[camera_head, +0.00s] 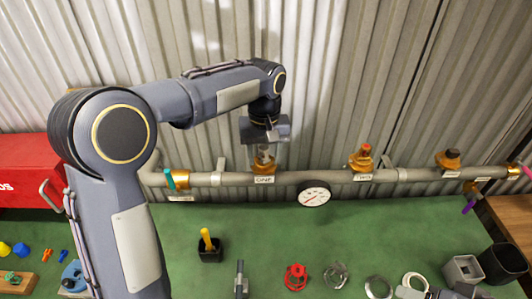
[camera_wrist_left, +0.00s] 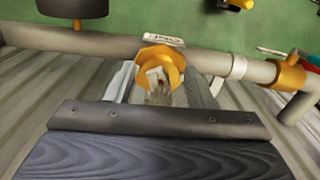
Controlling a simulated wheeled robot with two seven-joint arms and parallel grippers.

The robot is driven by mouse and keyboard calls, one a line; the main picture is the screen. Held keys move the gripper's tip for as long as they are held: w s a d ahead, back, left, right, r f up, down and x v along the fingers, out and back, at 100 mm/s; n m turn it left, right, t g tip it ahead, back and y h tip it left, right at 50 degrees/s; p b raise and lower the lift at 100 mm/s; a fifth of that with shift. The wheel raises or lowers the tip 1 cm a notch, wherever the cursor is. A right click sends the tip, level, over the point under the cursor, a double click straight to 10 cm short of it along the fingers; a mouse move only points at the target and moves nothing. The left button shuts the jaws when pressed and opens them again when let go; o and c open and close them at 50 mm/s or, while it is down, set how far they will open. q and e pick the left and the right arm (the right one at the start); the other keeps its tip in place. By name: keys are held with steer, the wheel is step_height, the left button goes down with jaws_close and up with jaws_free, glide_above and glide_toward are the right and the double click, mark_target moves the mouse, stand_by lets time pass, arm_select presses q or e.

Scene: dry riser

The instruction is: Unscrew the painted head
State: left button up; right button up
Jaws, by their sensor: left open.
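A grey pipe (camera_head: 225,180) runs along the wall with brass fittings. My left gripper (camera_head: 264,150) is open, pointing down over the brass fitting labelled ONE (camera_head: 263,168). In the left wrist view that brass fitting (camera_wrist_left: 160,60) shows an open-sided collar with a small pale head (camera_wrist_left: 157,80) in it, between my left fingers. I cannot tell whether the fingers touch it. A second head (camera_head: 362,158) with a reddish top sits at the fitting labelled TWO. A third head (camera_head: 450,158) with a dark top stands further right. My right gripper is not seen.
A round white gauge (camera_head: 314,194) hangs just right of fitting ONE. A teal-handled valve (camera_head: 170,179) is left of it. The green bench (camera_head: 200,280) holds a black cup (camera_head: 209,249), a red ring (camera_head: 296,277) and grey boxes at right. A red toolbox (camera_head: 25,170) is left.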

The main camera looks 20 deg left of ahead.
arm_select(q)
steer(key=m, duration=0.5)
steer(key=shift+s+a+m, duration=0.1)
steer(key=shift+a+m, duration=0.2)
steer(key=shift+a, duration=0.05)
steer(key=m, duration=0.6)
steer(key=shift+a, duration=0.35)
steer(key=c, duration=1.1)
steer(key=shift+o, duration=0.2)
steer(key=n, duration=0.4)
steer(key=shift+d, duration=0.3)
steer(key=shift+d+n, duration=0.1)
steer(key=shift+n, duration=0.8)
steer(key=n, duration=0.3)
steer(key=shift+d+n, duration=0.25)
steer(key=shift+n, duration=0.05)
steer(key=shift+d+n, duration=0.1)
steer(key=shift+n, duration=0.9)
